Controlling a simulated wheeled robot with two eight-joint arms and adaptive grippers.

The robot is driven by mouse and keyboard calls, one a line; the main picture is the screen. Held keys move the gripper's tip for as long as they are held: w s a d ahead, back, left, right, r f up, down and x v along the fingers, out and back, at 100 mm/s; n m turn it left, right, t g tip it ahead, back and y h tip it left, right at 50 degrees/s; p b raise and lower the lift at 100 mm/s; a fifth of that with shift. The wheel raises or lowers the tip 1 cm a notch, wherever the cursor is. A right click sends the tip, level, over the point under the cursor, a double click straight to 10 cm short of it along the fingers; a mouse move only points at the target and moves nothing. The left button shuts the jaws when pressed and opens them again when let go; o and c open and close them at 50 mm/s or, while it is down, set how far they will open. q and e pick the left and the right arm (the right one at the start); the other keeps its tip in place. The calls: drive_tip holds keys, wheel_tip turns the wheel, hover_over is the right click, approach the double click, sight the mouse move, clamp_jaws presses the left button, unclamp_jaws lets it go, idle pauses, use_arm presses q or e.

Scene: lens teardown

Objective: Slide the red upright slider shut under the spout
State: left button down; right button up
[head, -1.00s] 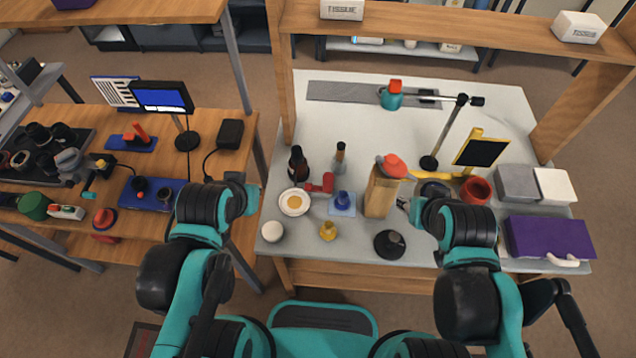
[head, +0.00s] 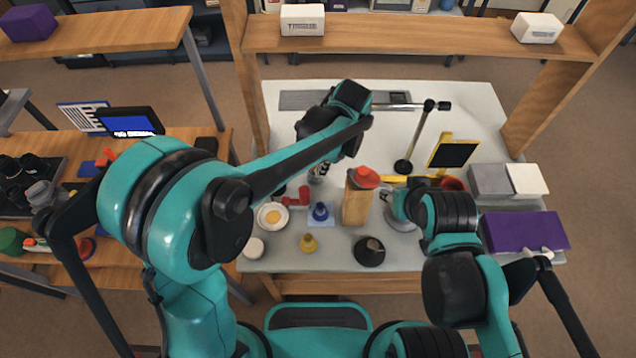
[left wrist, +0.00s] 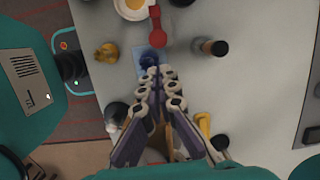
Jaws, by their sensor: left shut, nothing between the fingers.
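A red upright piece (head: 303,196) stands between the plate and the blue object on the work table. It also shows in the left wrist view (left wrist: 156,27). I see no clear spout on it. A tall wooden block (head: 356,203) with a red top (head: 364,178) stands further right. My left gripper (left wrist: 156,73) is shut and empty above the table, its tips over the blue object (left wrist: 153,61) and apart from the red piece. In the head view my left arm hides much of its fingers. My right gripper (head: 398,203) is low, right of the block; its fingers are unclear.
A plate with a yellow centre (head: 272,216), a yellow object (head: 308,243) and a dark round object (head: 369,251) are near the front edge. A lamp stand (head: 404,165) and a yellow-framed dark panel (head: 452,154) stand behind.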

use_arm(q)
drive_tip(key=d+b+x, duration=0.1)
drive_tip(key=b+x, duration=0.2)
drive_tip(key=x, duration=0.7)
drive_tip(key=shift+f+m, duration=0.3)
drive_tip(key=shift+f, duration=0.1)
drive_tip(key=shift+a, duration=0.25)
hover_over(300, 201)
drive_tip(key=shift+d, duration=0.15)
drive_tip(key=shift+r, duration=0.3)
drive_tip(key=p+v, duration=0.6)
drive_tip(key=v, duration=0.3)
drive_tip(key=shift+d+r, duration=0.25)
drive_tip(key=shift+d, duration=0.05)
